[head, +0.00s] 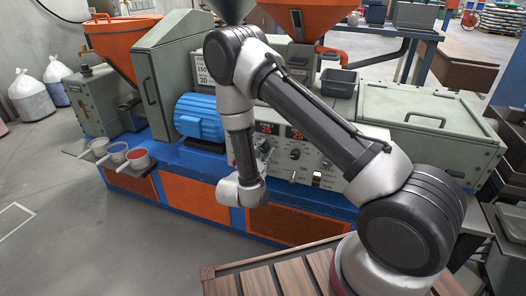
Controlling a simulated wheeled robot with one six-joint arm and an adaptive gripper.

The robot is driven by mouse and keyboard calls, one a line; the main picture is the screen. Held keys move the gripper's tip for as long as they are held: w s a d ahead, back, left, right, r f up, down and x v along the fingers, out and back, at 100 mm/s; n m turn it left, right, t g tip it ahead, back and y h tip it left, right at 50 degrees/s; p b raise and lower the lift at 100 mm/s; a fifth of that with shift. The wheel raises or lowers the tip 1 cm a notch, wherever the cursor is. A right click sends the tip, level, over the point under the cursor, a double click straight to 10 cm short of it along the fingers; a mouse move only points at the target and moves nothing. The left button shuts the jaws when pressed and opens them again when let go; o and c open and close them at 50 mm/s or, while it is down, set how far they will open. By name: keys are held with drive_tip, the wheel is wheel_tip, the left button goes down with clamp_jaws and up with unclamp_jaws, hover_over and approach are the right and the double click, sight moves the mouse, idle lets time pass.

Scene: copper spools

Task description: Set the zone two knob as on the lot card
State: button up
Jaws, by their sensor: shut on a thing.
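The control panel (310,163) is on the front of the machine, with red number displays (295,132) along its top. A round dark knob (295,153) sits below the right display. Another dark shape (263,145), which looks like a knob, sits below the left display, close beside my arm. My gripper is hidden behind my wrist at the panel.
A blue ribbed motor (199,117) stands left of the panel. Several small pots (137,157) sit at the machine's left end. A grey lidded box (432,118) is to the right. A slatted wooden pallet (272,281) lies in front. Open floor is at lower left.

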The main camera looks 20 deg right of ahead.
idle(0.3)
drive_tip(key=o, duration=1)
drive_tip(key=shift+o, duration=0.2)
drive_tip(key=v, duration=1.2)
